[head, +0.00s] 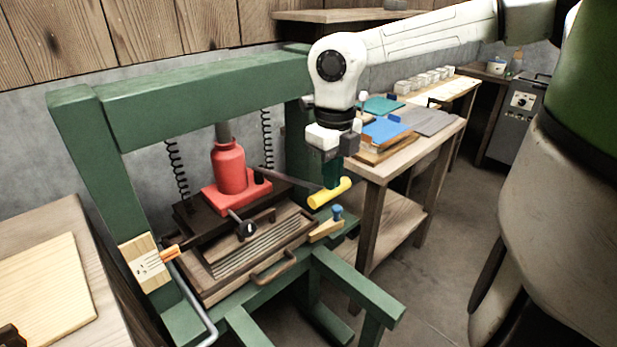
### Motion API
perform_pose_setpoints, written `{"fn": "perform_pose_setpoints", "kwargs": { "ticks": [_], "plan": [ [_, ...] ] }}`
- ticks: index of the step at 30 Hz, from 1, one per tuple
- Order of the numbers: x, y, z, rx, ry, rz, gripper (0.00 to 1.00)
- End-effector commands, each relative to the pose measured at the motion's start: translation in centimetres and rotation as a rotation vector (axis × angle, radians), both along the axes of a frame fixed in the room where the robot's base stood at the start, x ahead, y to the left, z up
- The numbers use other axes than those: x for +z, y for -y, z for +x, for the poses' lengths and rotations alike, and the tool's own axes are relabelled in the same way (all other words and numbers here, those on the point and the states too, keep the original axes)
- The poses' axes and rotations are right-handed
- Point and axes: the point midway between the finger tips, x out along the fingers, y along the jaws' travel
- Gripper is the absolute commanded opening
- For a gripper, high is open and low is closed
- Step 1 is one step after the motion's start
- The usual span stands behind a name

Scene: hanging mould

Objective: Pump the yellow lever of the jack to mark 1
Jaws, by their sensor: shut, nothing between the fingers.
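The red jack (229,168) stands upright on a dark plate inside the green press frame. Its lever (290,178) is a dark rod running right from the jack to a yellow handle (324,196). My gripper (332,184) points down with its fingers shut and empty. The fingertips are right at the top of the yellow handle; I cannot tell whether they touch it. A pale board with marks (148,264) is on the left post, with an orange pointer (169,253) at its right edge. The numbers are too small to read.
The green frame (190,95) surrounds the jack, with coil springs on both sides. A slatted wooden mould (255,262) lies below the dark plate. A blue-knobbed wooden piece (326,229) is near the handle. A bench (420,155) with coloured sheets stands behind right; a table (85,225) is left.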

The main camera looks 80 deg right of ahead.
Motion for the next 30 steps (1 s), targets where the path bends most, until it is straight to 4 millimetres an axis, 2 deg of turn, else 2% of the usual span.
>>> {"fn": "perform_pose_setpoints", "kwargs": {
  "ticks": [1,3,17,23,30],
  "plan": [
    [-1.0,0.0,0.0,0.0,0.001,0.001,0.0],
    [-1.7,0.0,0.0,0.001,0.001,0.001,0.0],
    [-6.3,0.0,0.0,0.001,0.001,-0.001,0.0],
    [-5.2,0.0,0.0,0.0,0.001,-0.001,0.0],
    [-1.9,0.0,0.0,-0.001,0.001,-0.001,0.0]
  ]
}}
